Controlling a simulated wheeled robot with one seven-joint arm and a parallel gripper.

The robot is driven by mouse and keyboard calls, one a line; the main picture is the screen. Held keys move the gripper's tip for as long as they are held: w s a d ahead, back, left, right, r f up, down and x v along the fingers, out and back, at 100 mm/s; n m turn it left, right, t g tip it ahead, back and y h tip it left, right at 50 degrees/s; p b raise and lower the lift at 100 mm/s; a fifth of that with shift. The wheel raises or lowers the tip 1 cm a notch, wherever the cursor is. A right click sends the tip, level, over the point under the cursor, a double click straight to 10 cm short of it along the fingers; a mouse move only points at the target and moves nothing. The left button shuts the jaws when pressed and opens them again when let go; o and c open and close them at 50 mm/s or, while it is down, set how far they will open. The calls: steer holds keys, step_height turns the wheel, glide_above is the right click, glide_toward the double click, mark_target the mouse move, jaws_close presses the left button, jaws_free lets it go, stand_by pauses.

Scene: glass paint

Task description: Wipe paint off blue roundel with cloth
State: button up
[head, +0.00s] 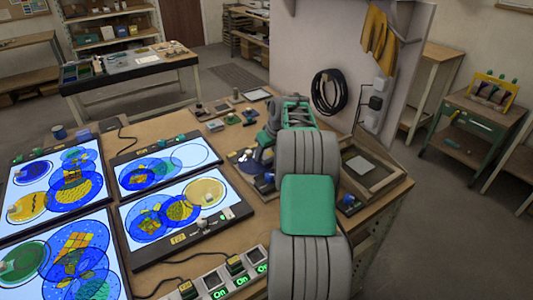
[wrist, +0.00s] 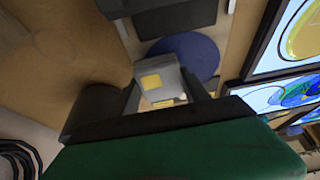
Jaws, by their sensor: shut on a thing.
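My gripper (wrist: 160,88) is shut on a pale grey, block-like thing (wrist: 170,68) with a yellow patch; I cannot tell whether it is the cloth. In the wrist view a plain dark blue disc (wrist: 203,50), likely the blue roundel, lies on the bench just beyond the held thing, which partly covers it. I cannot tell whether the two touch. In the head view the blue disc (head: 240,157) shows in part beside my gripper (head: 260,158), right of the light panels. My arm hides much there. No paint on the disc can be made out.
Several lit panels (head: 185,206) with overlapping blue and yellow glass circles cover the left of the bench. A power strip (head: 222,282) lies at the front. A wooden tray (head: 378,172) is at right. Small items sit behind my gripper; a coiled black cable (head: 328,92) hangs on the partition.

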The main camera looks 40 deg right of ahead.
steer(key=shift+f, duration=0.25)
steer(key=shift+f+b, duration=0.25)
steer(key=shift+b, duration=0.05)
stand_by(0.5)
